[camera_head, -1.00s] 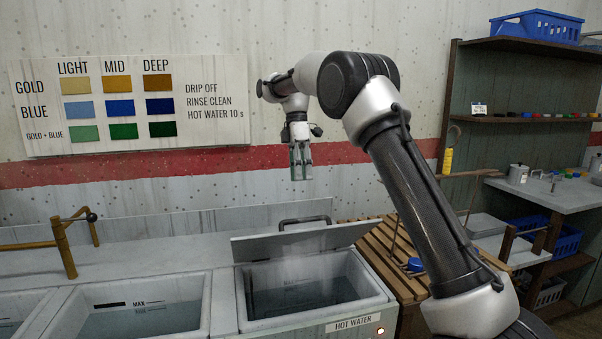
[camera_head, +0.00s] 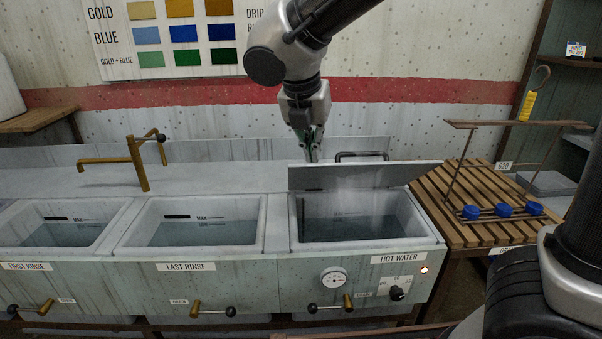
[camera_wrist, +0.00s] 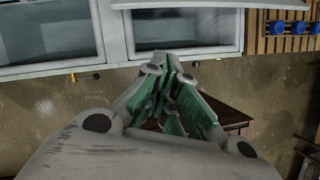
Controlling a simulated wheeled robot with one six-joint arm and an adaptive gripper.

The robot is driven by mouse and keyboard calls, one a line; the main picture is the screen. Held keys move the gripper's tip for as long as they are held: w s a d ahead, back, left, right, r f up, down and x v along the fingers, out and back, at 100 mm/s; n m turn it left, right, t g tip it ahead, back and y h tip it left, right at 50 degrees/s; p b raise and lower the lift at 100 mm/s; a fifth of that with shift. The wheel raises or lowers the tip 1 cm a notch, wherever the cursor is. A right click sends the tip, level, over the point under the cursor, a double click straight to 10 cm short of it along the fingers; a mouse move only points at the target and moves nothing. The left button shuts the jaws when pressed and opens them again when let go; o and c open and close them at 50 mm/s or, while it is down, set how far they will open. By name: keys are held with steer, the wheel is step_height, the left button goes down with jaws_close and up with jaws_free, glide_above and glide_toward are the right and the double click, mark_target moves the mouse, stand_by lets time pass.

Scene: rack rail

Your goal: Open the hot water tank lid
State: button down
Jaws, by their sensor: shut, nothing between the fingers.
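The hot water tank (camera_head: 366,238) is the right-hand basin, with water and rising steam inside. Its grey lid (camera_head: 352,178) stands raised and tilted at the back of the opening, with a dark handle (camera_head: 362,154) showing behind its upper edge. In the wrist view the tank (camera_wrist: 188,48) and the pale lid edge (camera_wrist: 215,4) show at the top. My gripper (camera_head: 312,152) points down, shut and empty, just above the lid's upper left in the picture. I cannot tell its depth from the lid. Its green-padded fingers (camera_wrist: 166,98) show in the wrist view.
Left of the tank are the last rinse basin (camera_head: 192,235) and a brass tap (camera_head: 138,165). Valve handles (camera_head: 330,308) stick out at the front.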

mark_target(300, 172)
steer(key=w+a+f+n+t+y, duration=0.1)
steer(key=w+f+n, duration=0.1)
steer(key=f, duration=0.5)
steer(key=w+a+f+n+y, duration=0.1)
steer(key=w+f+n, duration=0.15)
steer(key=f, duration=0.45)
steer(key=shift+m, duration=0.25)
steer(key=shift+w+a+r, duration=0.1)
steer(key=shift+w+r, duration=1.4)
steer(key=shift+r, duration=0.2)
